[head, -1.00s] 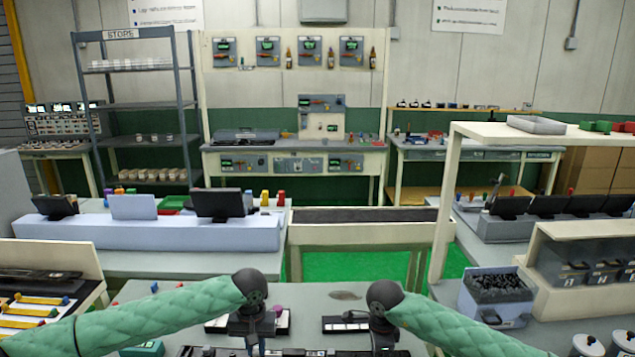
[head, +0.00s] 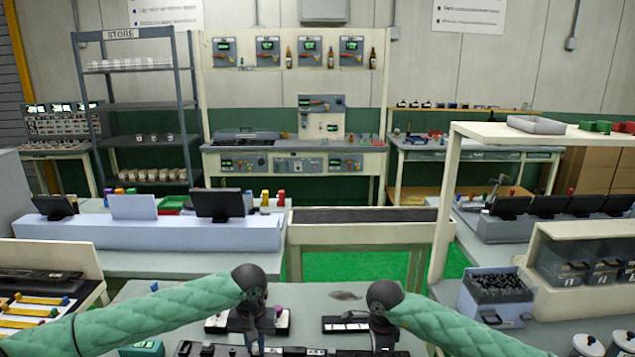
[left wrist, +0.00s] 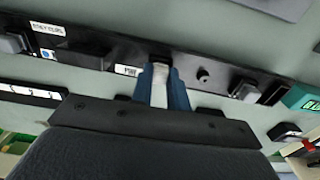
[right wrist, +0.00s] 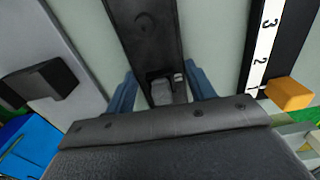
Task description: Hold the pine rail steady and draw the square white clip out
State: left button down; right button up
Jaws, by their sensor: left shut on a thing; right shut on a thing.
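The dark rail (left wrist: 105,48) crosses the left wrist view, with small white labels, one seeming to read PINE, and several fittings along it. My left gripper (left wrist: 162,78) is shut on a pale, whitish clip (left wrist: 158,88) between its blue fingers, at the rail's edge; its shape is mostly hidden. My right gripper (right wrist: 162,82) is shut on the rail's end (right wrist: 146,38), a finger on each side, with a grey fitting (right wrist: 161,90) between them. In the head view the rail (head: 318,352) shows low in the frame, under my left gripper (head: 253,347) and right gripper (head: 384,345).
A strip with white marks (head: 345,324) and another light-topped block (head: 282,320) lie behind the rail. A green box (head: 142,349) is at left. A bin of black parts (head: 497,290) stands at right. An orange block (right wrist: 289,94) is near my right gripper.

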pick_arm(q)
jog(key=shift+r, duration=0.5)
dwell(0.3)
jog(key=c, duration=1.3)
grip_release()
jog(key=shift+f, duration=0.1)
notch_tip(320, 180, up, 12)
jog(key=shift+w, duration=0.1)
jog(key=shift+f, duration=0.1)
jog(key=shift+c, duration=0.3)
jog(key=f, duration=0.6)
jog(key=shift+w+f, duration=0.25)
jog(key=shift+f, duration=4.2)
